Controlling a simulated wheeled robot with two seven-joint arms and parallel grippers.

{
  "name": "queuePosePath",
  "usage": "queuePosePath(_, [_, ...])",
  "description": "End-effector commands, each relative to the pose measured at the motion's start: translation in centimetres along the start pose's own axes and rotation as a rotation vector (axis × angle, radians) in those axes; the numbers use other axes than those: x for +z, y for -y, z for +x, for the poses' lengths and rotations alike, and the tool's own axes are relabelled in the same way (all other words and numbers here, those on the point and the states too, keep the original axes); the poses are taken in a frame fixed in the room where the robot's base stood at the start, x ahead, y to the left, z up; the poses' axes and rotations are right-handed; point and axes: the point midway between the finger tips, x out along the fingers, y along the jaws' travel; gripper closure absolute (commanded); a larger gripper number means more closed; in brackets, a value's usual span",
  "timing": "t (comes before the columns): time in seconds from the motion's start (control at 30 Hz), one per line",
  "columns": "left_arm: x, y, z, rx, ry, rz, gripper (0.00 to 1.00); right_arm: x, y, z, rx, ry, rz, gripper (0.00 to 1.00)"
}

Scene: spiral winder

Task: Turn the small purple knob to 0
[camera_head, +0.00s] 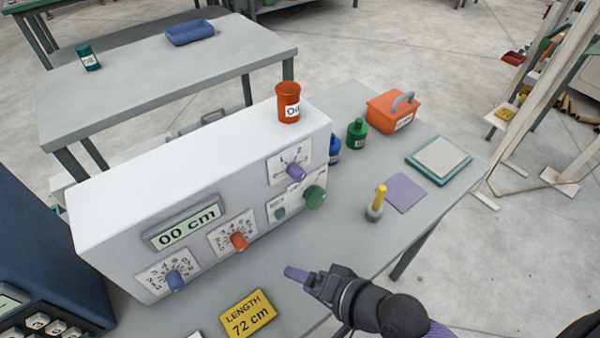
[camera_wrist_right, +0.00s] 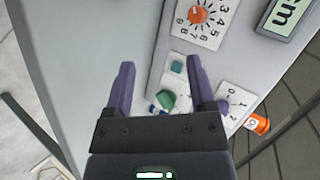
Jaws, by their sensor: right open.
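The small purple knob (camera_head: 296,173) sits on a white dial plate (camera_head: 283,163) at the upper right of the grey machine's front. I cannot read which number it points at. In the right wrist view the dial plate (camera_wrist_right: 238,98) shows beyond the right-hand finger, and the knob is mostly hidden by that finger. My right gripper (camera_head: 296,273) has purple fingers and is in front of the machine, below and apart from the knob. In the right wrist view the gripper (camera_wrist_right: 160,75) is open, with nothing held between its fingers. My left gripper is not in view.
A green knob (camera_head: 314,197) is just below the purple one, with a teal knob (camera_head: 280,212) beside it. Orange (camera_head: 239,241) and blue (camera_head: 175,281) knobs are further left. An orange oil can (camera_head: 288,103) stands on the machine. A yellow-topped post (camera_head: 377,202) stands to the right.

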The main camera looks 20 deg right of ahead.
Motion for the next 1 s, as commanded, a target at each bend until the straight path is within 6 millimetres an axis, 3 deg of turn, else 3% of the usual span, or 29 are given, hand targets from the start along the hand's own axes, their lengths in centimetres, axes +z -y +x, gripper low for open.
queuePosePath(0.2, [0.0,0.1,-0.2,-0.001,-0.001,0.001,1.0,-4.2,4.6,-2.3,-0.416,0.004,0.866,0.29])
queuePosePath(0.3, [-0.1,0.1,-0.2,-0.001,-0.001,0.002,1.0,-7.2,4.9,-3.9,-0.581,0.009,1.267,0.29])
queuePosePath(0.4, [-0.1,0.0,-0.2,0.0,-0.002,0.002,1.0,-9.2,4.7,-4.8,-0.679,0.006,1.483,0.29])
queuePosePath(0.53, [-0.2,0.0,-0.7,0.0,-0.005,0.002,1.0,-10.4,5.4,-4.1,-0.713,0.005,1.541,0.29])
queuePosePath(0.8, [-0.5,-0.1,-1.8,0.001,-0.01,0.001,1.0,-12.9,8.1,1.0,-0.711,0.008,1.537,0.29])
queuePosePath(1.0, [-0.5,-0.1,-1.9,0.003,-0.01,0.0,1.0,-13.7,8.7,2.8,-0.706,0.006,1.535,0.29])
